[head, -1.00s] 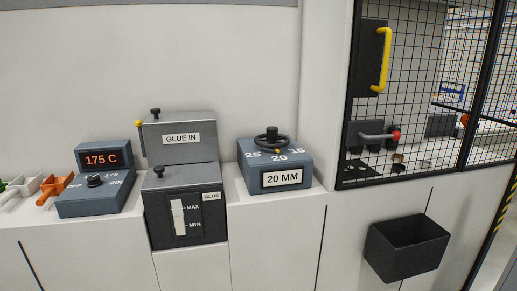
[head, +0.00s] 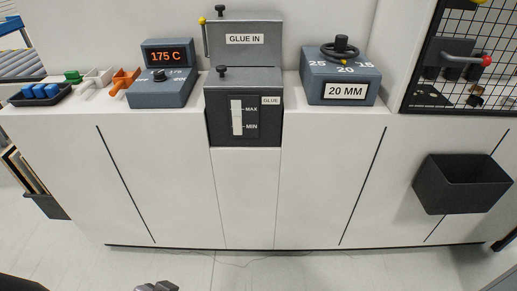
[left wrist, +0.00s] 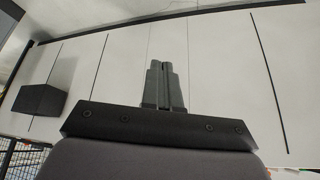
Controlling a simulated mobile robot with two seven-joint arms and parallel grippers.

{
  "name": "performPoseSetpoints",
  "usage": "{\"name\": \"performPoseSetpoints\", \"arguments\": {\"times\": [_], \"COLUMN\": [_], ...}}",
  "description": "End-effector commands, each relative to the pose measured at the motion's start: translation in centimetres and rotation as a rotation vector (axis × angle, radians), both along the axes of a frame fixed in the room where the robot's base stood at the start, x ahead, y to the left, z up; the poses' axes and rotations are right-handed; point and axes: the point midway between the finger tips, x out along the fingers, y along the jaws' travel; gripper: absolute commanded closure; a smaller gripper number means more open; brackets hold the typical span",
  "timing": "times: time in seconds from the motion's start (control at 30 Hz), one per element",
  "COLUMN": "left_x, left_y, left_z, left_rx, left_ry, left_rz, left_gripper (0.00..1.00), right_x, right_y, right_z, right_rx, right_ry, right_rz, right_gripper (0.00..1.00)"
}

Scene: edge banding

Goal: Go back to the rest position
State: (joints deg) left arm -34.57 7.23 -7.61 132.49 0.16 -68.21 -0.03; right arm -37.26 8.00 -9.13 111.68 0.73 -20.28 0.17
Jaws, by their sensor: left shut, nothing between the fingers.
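My left gripper (left wrist: 162,68) is shut and empty in the left wrist view, its two grey fingers side by side. Its fingertips (head: 157,286) just show at the bottom edge of the head view, low over the floor in front of the white machine (head: 250,190). The gripper touches nothing that I can see. My right gripper is in neither view.
On the machine top stand the 175 C temperature box (head: 160,92), the glue unit (head: 243,120) and the 20 MM box (head: 340,80). A black bin (head: 462,184) juts from the front at right. A tray with blue blocks (head: 40,93) sits at left. Floor in front looks clear.

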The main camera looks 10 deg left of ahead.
Motion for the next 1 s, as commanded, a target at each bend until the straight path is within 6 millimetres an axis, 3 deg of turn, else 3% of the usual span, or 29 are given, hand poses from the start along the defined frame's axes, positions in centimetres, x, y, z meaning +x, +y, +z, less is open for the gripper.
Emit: {"name": "performPoseSetpoints", "arguments": {"times": [0.2, 0.4, 1.0], "left_x": [1.9, 2.6, 2.8], "left_y": [-0.9, -1.6, -1.8], "left_z": [-3.2, -5.0, -5.6], "left_rx": [-0.045, -0.084, -0.107], "left_ry": [-0.17, -0.322, -0.411], "left_rz": [-0.015, -0.024, -0.029], "left_gripper": [1.0, 1.0, 1.0], "right_x": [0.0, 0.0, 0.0], "right_y": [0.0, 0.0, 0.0], "right_z": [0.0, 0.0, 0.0], "right_rx": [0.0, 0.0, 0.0], "right_ry": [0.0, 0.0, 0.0], "right_rz": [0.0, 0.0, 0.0], "right_gripper": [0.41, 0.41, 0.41]}}
